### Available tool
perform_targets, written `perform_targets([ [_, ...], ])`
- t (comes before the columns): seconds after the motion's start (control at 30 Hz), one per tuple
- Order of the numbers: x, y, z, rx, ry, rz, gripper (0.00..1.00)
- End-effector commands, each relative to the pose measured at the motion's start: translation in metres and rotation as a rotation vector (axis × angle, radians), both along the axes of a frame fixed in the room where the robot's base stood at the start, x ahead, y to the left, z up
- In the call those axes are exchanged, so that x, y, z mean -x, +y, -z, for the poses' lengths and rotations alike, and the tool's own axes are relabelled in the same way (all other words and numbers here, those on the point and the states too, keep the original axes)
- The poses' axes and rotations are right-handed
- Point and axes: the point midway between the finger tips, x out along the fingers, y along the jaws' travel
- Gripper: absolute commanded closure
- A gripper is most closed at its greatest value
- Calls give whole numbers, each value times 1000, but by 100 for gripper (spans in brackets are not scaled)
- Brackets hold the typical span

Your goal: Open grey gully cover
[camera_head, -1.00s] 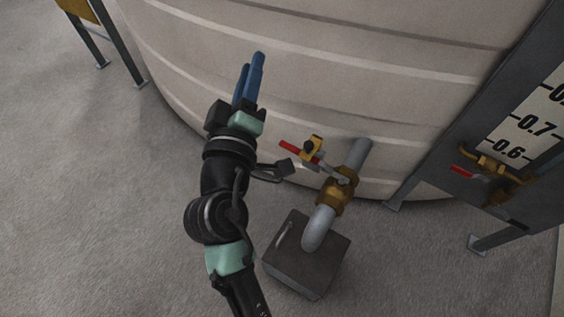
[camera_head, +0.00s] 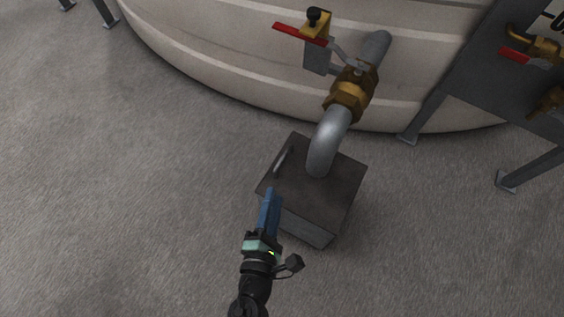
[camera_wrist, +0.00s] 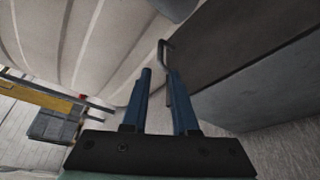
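The grey gully cover (camera_head: 335,192) is the dark flat top of a square box on the floor, and it lies flat. A thin bar handle (camera_head: 284,160) runs along its left edge. A bent grey pipe (camera_head: 323,145) comes down onto the top. My gripper (camera_head: 270,194) has blue fingers and is at the box's near left side, with the tips close to the handle's near end. In the wrist view the fingers are apart and empty, and the handle (camera_wrist: 162,58) shows just past and between the fingertips. Contact with it cannot be told.
A brass valve (camera_head: 350,95) with a red lever (camera_head: 299,34) sits on the pipe above the box. The big pale tank (camera_head: 230,65) stands behind. A dark stand with metal legs (camera_head: 427,112) is at the right. The floor left of the box is clear.

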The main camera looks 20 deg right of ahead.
Motion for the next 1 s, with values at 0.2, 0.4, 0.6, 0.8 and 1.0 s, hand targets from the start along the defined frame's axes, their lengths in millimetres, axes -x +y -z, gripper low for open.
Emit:
perform_targets([
  [0.2, -18, -12, 7, 5, -1, 3, 73],
  [0.4, -53, -35, 16, 3, -2, 3, 73],
  [0.6, -84, -55, 23, 4, -2, 1, 73],
  [0.8, -101, -66, 27, 2, 0, -1, 73],
  [1.0, -106, -68, 28, 2, 1, -2, 73],
])
